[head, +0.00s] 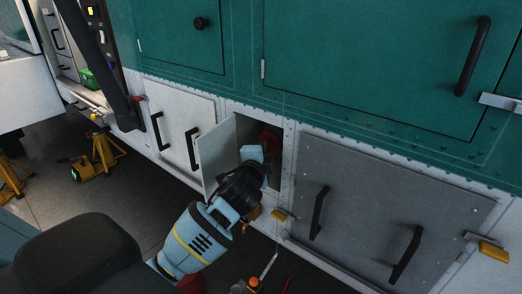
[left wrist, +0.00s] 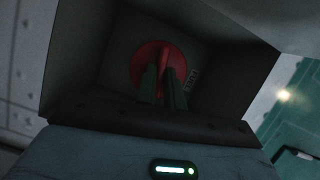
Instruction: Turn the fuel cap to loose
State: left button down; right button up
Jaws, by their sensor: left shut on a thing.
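The red fuel cap (head: 270,138) sits inside a small open recess in the white lower panel of the helicopter. In the left wrist view the round red cap (left wrist: 151,66) has a raised grip bar across its middle. My left gripper (head: 264,152) reaches into the recess. Its two dark fingers (left wrist: 164,84) are shut on the cap's grip bar. The small hatch door (head: 217,152) stands open to the left of my gripper. A label (left wrist: 191,79) beside the cap is too dark to read. My right gripper is not in view.
A grey panel with black handles (head: 318,212) is right of the recess, and a white panel with black handles (head: 192,148) is left. Yellow stands (head: 98,156) stand on the floor at left. An orange item (head: 253,284) lies below.

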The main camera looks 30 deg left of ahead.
pick_arm(q)
jog(key=shift+a+r+n+g+h, duration=0.15)
jog(key=shift+n+g+h, duration=0.3)
jog(key=shift+n+h, duration=0.9)
jog(key=shift+a+r+n+g+h, duration=0.1)
jog(key=shift+n+g+h, duration=0.4)
jog(key=shift+n, duration=1.6)
jog(key=shift+a+r+n+g+h, duration=0.15)
jog(key=shift+n+g+h, duration=0.3)
jog(key=shift+n+h, duration=0.9)
jog(key=shift+f+n+y, duration=0.1)
jog(key=shift+n+y, duration=0.2)
jog(key=shift+n, duration=0.2)
jog(key=c, duration=1.5)
grip_release()
